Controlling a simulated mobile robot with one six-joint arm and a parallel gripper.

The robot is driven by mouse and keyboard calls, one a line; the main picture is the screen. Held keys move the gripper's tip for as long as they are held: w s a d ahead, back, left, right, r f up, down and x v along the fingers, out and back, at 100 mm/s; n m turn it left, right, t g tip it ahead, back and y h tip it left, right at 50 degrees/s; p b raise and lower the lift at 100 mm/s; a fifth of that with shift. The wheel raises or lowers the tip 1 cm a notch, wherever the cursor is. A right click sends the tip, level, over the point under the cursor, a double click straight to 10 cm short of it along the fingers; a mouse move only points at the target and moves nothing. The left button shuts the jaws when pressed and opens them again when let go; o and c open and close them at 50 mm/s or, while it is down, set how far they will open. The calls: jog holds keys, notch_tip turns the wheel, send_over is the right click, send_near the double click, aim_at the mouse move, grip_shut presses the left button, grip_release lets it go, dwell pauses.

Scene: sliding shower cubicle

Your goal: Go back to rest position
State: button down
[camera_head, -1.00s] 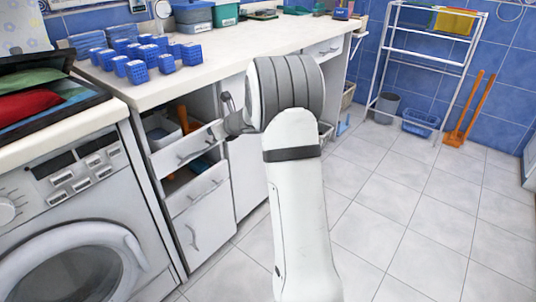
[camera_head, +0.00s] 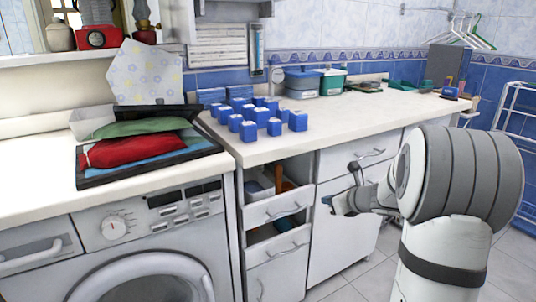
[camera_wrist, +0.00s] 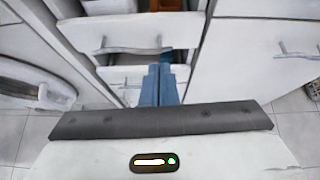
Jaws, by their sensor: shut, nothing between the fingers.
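My gripper (camera_head: 338,203) is in front of the counter's cabinets, to the right of the open drawers. In the wrist view its two blue fingers (camera_wrist: 158,84) are together with nothing between them. The upper drawer (camera_head: 274,207) is pulled out, and objects show inside it, one of them orange. The drawer below it (camera_head: 277,246) is also partly out. In the wrist view the fingertips overlap the drawer fronts, and a drawer handle (camera_wrist: 130,48) shows just beyond them. I cannot tell the gap, but no grip on a handle shows.
A washing machine (camera_head: 120,235) stands at the left. The counter (camera_head: 340,125) holds several blue blocks (camera_head: 254,130) and a tray (camera_head: 85,180) with red and green cloth bundles. A white rack (camera_head: 507,130) stands at the far right. Tiled floor shows below the cabinets.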

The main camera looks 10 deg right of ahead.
jog(key=s+a+r+n+g+y+p, duration=0.1)
jog(key=s+a+r+n+g+p, duration=0.4)
jog(key=s+a+r+n+p, duration=0.85)
jog(key=s+r+n+g+h+p, duration=0.1)
jog(key=s+r+n+h+p, duration=0.2)
jog(key=s+r+n+p, duration=0.3)
jog(key=s+r+n+g+h+p, duration=0.2)
jog(key=s+r+n+p, duration=0.5)
jog(key=s+n, duration=0.4)
jog(key=shift+s+d+r+h, duration=0.4)
jog(key=shift+s+d+r, duration=0.1)
jog(key=shift+s, duration=0.7)
